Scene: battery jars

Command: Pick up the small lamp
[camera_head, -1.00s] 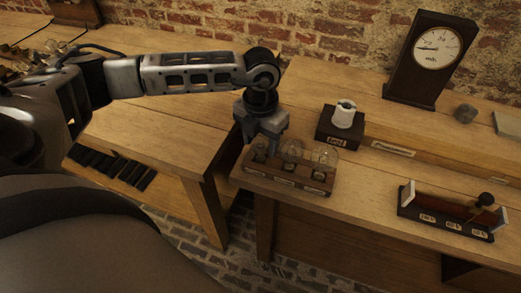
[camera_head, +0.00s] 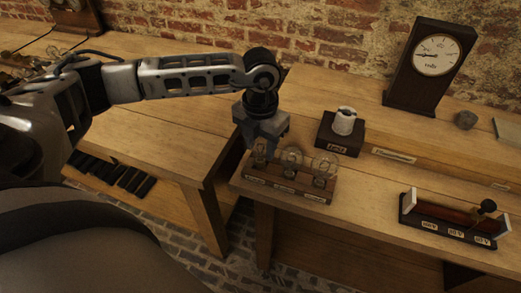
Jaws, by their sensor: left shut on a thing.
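A dark wooden stand (camera_head: 309,195) with paper labels on its front holds a row of glass lamps on the workbench. The middle lamp (camera_head: 292,160) and the right lamp (camera_head: 325,167) stand upright in it. The small lamp (camera_head: 260,154) is at the left end, under my left gripper (camera_head: 259,143). My left gripper points down and is shut on the small lamp, its fingers hiding the lamp's upper part. The lamp seems slightly raised above the stand, but I cannot tell for sure whether its base is clear. My right gripper is not in view.
Behind the stand, a dark labelled block (camera_head: 341,138) carries a white round part (camera_head: 344,121). A dial meter (camera_head: 432,64) stands against the brick wall. A labelled rack (camera_head: 447,222) lies at the right. Free bench top lies between the stand and rack.

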